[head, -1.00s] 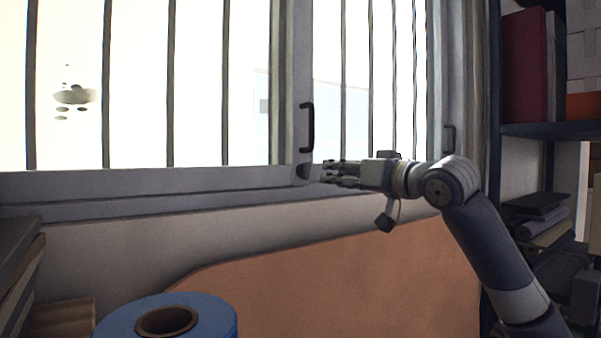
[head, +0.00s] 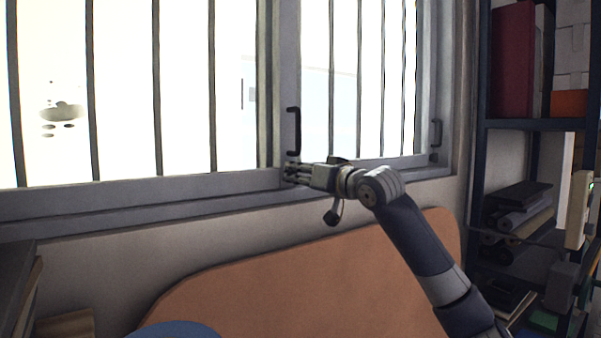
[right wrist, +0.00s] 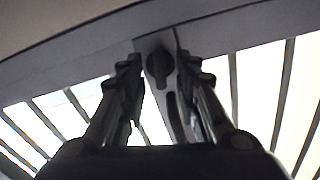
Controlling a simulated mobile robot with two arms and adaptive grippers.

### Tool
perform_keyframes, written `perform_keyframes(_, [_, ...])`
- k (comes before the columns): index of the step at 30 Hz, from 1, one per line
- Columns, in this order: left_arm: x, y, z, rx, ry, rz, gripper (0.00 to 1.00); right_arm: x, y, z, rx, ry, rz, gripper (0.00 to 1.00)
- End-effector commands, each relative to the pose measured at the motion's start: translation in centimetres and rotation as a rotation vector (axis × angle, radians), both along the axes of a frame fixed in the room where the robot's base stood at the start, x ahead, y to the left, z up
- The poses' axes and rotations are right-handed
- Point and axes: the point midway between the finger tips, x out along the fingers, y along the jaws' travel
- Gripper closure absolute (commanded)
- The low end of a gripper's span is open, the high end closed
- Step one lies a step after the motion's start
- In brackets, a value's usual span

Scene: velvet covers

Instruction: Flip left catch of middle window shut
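The window has a grey frame (head: 120,192) with a black pull handle (head: 294,131) on its middle upright. A dark knob-like catch (right wrist: 160,68) sits on the upright in the right wrist view, below which the handle (right wrist: 173,115) also shows. My right gripper (head: 287,173) is at the foot of the upright, just under the handle. In the right wrist view my right gripper (right wrist: 160,72) has its fingers apart, one on each side of the catch. I cannot tell whether they touch it. The catch is largely hidden in the head view. My left gripper is out of view.
An orange-brown panel (head: 310,275) stands below the window. A dark shelf unit (head: 530,124) with books and boxes is at the right. A second handle (head: 436,132) is on the right upright. The top of a blue roll (head: 175,330) shows at the bottom.

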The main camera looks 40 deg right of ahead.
Motion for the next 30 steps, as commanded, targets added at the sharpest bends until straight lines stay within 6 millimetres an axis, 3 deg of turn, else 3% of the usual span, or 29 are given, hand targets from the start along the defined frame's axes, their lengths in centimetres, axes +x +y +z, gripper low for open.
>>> perform_keyframes(2, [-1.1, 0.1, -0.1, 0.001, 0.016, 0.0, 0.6, 0.0, 0.0, 0.0, 0.0, 0.0, 0.0, 0.7])
perform_keyframes(6, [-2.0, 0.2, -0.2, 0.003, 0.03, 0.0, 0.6, 0.0, 0.0, 0.0, 0.0, 0.0, 0.0, 0.99])
perform_keyframes(14, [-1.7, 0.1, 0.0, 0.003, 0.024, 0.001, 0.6, -0.1, 0.0, 0.1, -0.014, 0.003, -0.001, 1.0])
perform_keyframes(23, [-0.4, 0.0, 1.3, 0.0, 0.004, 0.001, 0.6, 0.0, 0.1, 0.1, -0.22, 0.027, 0.0, 1.0])
perform_keyframes(30, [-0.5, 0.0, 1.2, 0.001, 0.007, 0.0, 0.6, 0.0, 0.1, 0.1, -0.246, 0.028, -0.001, 1.0])
